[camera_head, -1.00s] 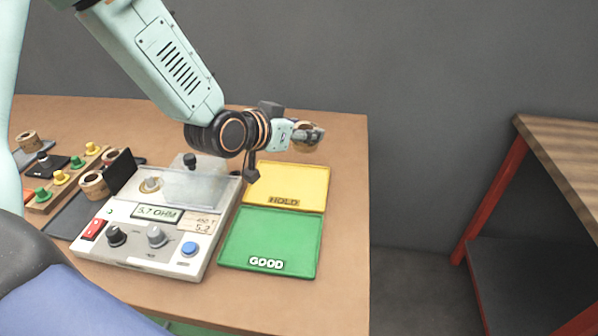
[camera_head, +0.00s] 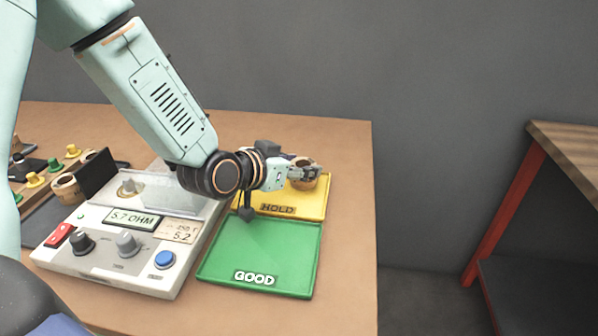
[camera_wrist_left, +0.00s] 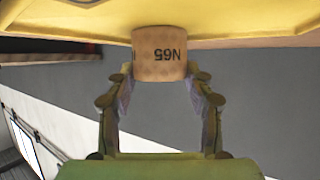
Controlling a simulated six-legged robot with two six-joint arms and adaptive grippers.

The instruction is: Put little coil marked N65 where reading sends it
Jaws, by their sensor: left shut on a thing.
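My left gripper (camera_head: 302,173) is shut on a small tan coil (camera_head: 307,183). It holds the coil at the far right part of the yellow HOLD tray (camera_head: 318,211). In the left wrist view the coil (camera_wrist_left: 158,68) sits between the fingertips, its N65 mark upside down, close to the yellow tray surface (camera_wrist_left: 230,18). I cannot tell if it touches the tray. The meter (camera_head: 132,219) reads 5.7 OHM. A label (camera_head: 179,232) beside the display shows 5.2. The green GOOD tray (camera_head: 265,255) lies in front of the HOLD tray and looks empty. My right gripper is out of view.
The meter's clear cover (camera_head: 165,190) stands left of the trays. Another coil (camera_head: 66,188) and a rack with coloured pegs (camera_head: 35,180) are at the far left. The table's right edge runs close past the trays. A wooden bench (camera_head: 570,150) stands apart at right.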

